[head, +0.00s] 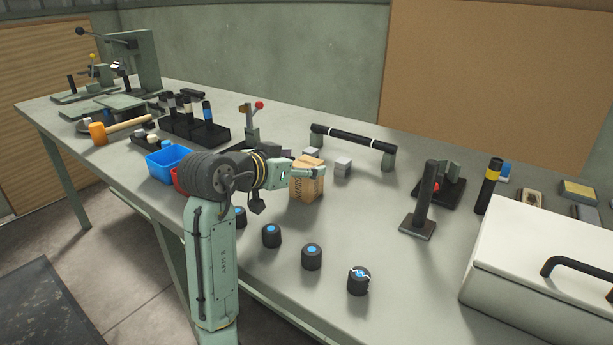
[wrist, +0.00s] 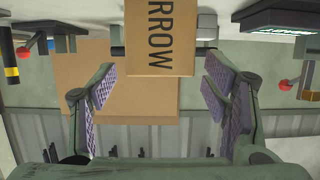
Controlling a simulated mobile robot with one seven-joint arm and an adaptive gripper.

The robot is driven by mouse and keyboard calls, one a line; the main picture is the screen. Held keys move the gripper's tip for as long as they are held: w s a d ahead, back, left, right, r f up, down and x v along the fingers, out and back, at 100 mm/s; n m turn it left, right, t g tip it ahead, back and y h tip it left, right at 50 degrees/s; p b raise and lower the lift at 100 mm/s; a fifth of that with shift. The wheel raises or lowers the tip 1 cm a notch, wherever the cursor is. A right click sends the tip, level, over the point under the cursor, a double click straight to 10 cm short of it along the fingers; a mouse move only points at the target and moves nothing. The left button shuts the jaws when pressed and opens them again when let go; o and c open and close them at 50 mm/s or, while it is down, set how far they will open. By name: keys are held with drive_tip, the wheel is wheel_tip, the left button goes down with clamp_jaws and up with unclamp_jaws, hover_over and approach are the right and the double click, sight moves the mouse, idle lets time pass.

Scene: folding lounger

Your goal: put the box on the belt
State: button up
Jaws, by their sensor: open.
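The box (head: 306,186) is a small tan carton with dark lettering, standing upright on the grey workbench. In the wrist view the box (wrist: 160,35) shows at the top, just beyond the gap between my fingers, with large letters on its face. My gripper (head: 305,168) is open and close to the box, partly in front of it in the head view. In the wrist view my gripper (wrist: 157,78) has its two padded fingers apart with nothing between them. I cannot pick out a belt in either view.
Several black round pieces with blue tops (head: 312,257) line the bench's front. A blue bin (head: 168,162) is left of my arm. A black bar on posts (head: 353,139) and small grey blocks (head: 343,167) stand behind the box. A white case (head: 545,270) fills the right front.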

drive_tip(key=shift+w+d+f, duration=0.1)
drive_tip(key=shift+w+d, duration=0.05)
drive_tip(key=shift+w, duration=0.05)
drive_tip(key=shift+c, duration=0.4)
drive_tip(key=c, duration=1.4)
